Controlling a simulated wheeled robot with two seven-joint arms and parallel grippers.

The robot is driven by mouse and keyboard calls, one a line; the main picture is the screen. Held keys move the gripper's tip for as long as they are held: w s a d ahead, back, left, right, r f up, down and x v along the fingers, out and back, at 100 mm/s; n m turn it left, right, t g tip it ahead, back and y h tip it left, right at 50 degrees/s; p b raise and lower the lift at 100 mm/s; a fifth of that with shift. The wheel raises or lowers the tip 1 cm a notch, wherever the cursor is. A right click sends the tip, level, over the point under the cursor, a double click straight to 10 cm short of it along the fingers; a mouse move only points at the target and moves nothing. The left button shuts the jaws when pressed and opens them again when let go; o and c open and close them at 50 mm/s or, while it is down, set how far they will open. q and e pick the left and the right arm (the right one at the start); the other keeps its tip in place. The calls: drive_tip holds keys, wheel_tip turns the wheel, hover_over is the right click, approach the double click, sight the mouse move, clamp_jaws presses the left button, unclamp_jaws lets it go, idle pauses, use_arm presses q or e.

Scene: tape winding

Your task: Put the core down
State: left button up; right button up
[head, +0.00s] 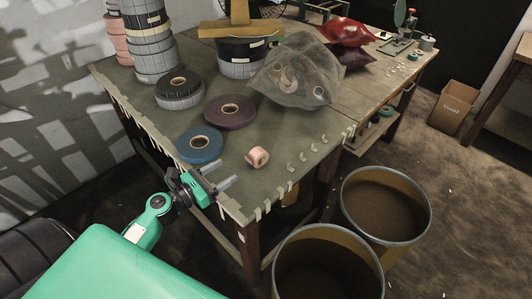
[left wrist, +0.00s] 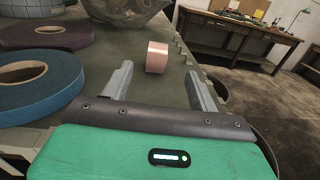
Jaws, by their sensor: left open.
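The core (head: 258,157), a small pinkish ring-shaped roll, stands on the green table near its front edge. It also shows in the left wrist view (left wrist: 157,57), just beyond and between my fingertips. My left gripper (head: 221,176) is open and empty at the table's near corner, with its fingers pointing toward the core and apart from it. The gripper also shows in the left wrist view (left wrist: 158,85). My right gripper is in neither view.
A blue roll (head: 183,146) and a purple roll (head: 211,113) lie left of and behind the core. A dark roll stack (head: 179,101) and a clear bag (head: 270,75) stand farther back. Two drums (head: 424,232) stand on the floor at right. Small tape strips line the front table edge.

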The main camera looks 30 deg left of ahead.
use_arm(q)
drive_tip(key=p, duration=0.2)
approach(256, 153)
drive_tip(key=x, duration=0.4)
drive_tip(key=shift+w+r, duration=0.1)
drive_tip(key=shift+r, duration=0.25)
drive_tip(key=shift+w+d, duration=0.3)
drive_tip(key=shift+w, duration=0.3)
drive_tip(key=x, duration=0.3)
drive_tip(key=shift+w+f, duration=0.2)
drive_tip(key=shift+f, duration=0.1)
drive_tip(key=shift+w+d, duration=0.3)
drive_tip(key=shift+w, duration=0.2)
drive_tip(key=c, duration=1.1)
drive_tip(key=shift+c, duration=0.2)
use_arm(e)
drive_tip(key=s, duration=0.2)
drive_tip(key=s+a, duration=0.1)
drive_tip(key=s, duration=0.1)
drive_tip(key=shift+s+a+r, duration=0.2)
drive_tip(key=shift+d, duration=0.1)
